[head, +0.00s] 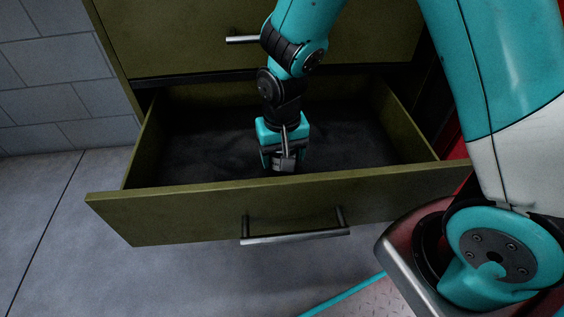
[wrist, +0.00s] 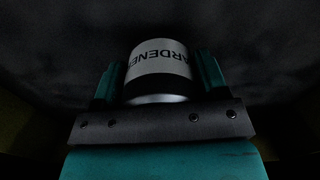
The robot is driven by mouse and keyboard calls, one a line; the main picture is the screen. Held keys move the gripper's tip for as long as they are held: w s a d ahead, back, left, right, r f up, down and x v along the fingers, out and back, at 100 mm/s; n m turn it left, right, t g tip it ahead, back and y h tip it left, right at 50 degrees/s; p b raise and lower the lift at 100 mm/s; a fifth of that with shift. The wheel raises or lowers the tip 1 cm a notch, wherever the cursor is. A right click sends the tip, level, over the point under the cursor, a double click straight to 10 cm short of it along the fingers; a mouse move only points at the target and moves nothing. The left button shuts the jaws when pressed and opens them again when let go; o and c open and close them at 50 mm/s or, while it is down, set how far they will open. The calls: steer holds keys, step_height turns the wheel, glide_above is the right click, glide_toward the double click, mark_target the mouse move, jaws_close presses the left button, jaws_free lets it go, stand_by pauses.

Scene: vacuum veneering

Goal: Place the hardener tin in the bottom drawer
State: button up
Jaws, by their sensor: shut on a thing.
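The hardener tin (wrist: 158,58) is a small round tin with a pale label, dark lettering and a dark band. In the wrist view it sits between the two teal fingers of my gripper (wrist: 158,80), which is shut on it. In the head view my gripper (head: 283,160) points down inside the open bottom drawer (head: 280,208), near its front panel. The tin is mostly hidden there by the gripper and the front panel. The drawer has olive walls and a dark floor. I cannot tell whether the tin touches the floor.
An upper drawer (head: 180,40) with a bar handle (head: 243,40) is shut above. The open drawer's side walls and front panel stand around my gripper. The drawer floor to the left and right (head: 360,145) looks clear. A grey block wall (head: 50,90) stands at left.

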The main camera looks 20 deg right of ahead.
steer(key=shift+f, duration=0.85)
steer(key=shift+f, duration=0.1)
steer(key=o, duration=1)
step_height(320, 180, up, 12)
steer(key=p, duration=0.5)
steer(key=s+a+r+n+y, duration=0.2)
steer(key=s+r+n, duration=0.2)
steer(key=s+r, duration=0.3)
steer(key=s+a+r+n+y, duration=0.2)
steer(key=s+r+n, duration=0.3)
steer(key=s+r, duration=0.3)
steer(key=shift+s, duration=0.75)
